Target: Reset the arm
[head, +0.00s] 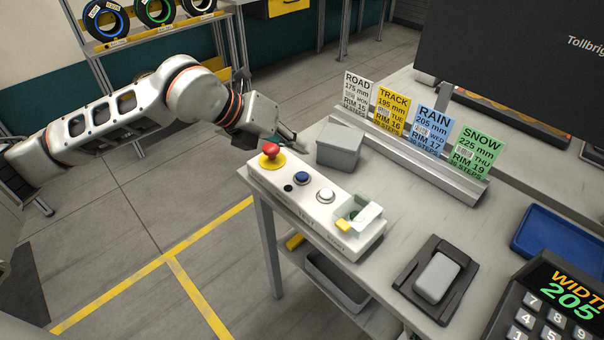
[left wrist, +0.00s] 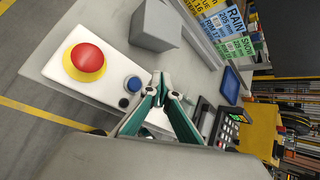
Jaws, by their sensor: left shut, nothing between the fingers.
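A white control box (head: 335,222) lies along the table's left edge. My left gripper (head: 297,143) is shut and empty, just beyond the red button's end of the box. In the left wrist view the closed fingers (left wrist: 165,86) show over the box, with the red button (left wrist: 87,58) to their left. My right gripper is out of view.
A grey box (head: 340,146) stands close to the gripper. Behind it a metal rail (head: 420,165) holds several tyre cards.

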